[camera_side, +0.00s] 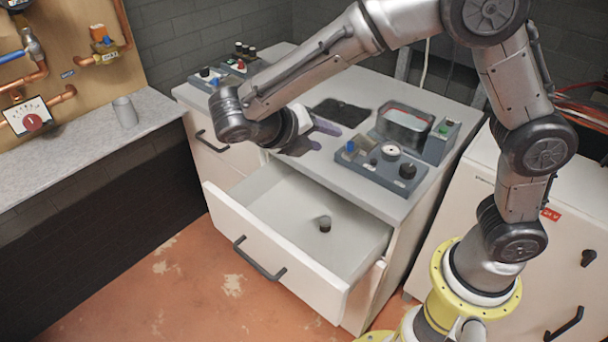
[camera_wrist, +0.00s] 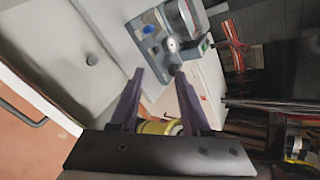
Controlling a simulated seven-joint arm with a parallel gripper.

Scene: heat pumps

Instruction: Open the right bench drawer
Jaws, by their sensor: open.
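The right bench drawer (camera_side: 285,275) is pulled far out of the bench, with its white interior showing. Its dark bar handle (camera_side: 258,260) is on the front panel, and a dark handle (camera_wrist: 22,112) shows at the left edge of the wrist view.
The left drawer (camera_side: 225,160) is shut. A grey control panel (camera_side: 380,166) with knobs and a clear-topped box (camera_side: 405,122) sit on the bench top (camera_side: 300,80). A white cabinet (camera_side: 540,230) stands to the right. The floor (camera_side: 200,290) before the drawer is clear.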

